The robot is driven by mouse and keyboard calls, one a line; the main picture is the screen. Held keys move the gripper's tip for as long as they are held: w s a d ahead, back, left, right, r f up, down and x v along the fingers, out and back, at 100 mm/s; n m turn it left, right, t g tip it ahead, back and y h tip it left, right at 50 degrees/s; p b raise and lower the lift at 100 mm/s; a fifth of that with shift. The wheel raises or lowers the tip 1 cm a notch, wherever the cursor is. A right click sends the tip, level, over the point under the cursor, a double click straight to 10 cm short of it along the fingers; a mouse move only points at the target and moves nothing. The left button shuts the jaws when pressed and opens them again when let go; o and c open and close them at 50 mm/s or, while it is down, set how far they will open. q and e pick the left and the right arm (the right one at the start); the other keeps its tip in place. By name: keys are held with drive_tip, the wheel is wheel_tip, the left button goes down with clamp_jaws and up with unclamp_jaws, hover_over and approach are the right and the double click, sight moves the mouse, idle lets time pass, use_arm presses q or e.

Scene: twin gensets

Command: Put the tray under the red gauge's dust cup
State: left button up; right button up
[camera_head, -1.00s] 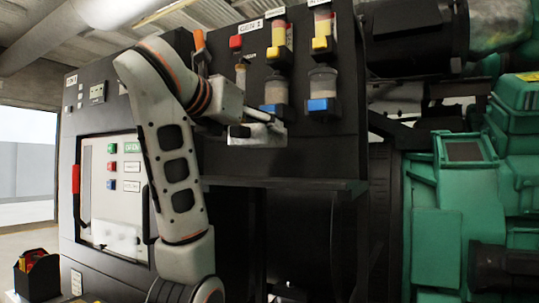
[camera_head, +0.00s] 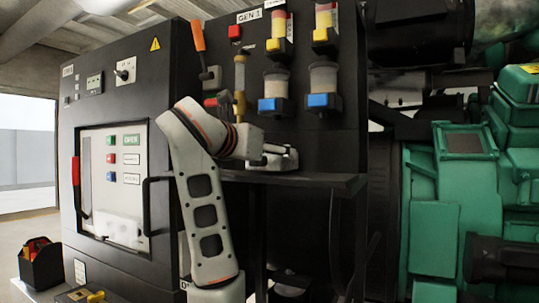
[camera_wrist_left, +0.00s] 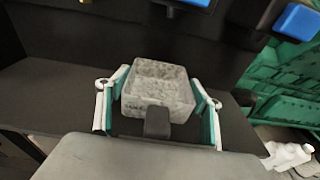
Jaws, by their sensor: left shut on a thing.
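A small grey speckled tray (camera_wrist_left: 160,68) sits between the fingers of my left gripper (camera_head: 276,155) in the left wrist view, and the gripper is shut on it. In the head view the gripper is low, just above the black shelf (camera_head: 315,181); I cannot tell whether the tray touches it. Two clear cups with blue bases, the left cup (camera_head: 277,84) and the right cup (camera_head: 323,77), hang on the panel above. Above each is a gauge with a yellow base, the left gauge (camera_head: 280,28) and the right gauge (camera_head: 325,22). I cannot tell which is the red gauge. My right gripper is not in view.
An orange-handled lever (camera_head: 198,37) and a brass-ended tube (camera_head: 239,85) stick out of the panel left of the cups. A green machine (camera_head: 440,235) stands at the right. The shelf's right part looks clear.

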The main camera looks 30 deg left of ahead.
use_arm(q)
drive_tip(key=shift+w+f, duration=0.15)
drive_tip(key=shift+f, duration=0.05)
drive_tip(key=shift+f, duration=0.15)
drive_tip(key=shift+f, duration=0.15)
drive_tip(key=o, duration=1.2)
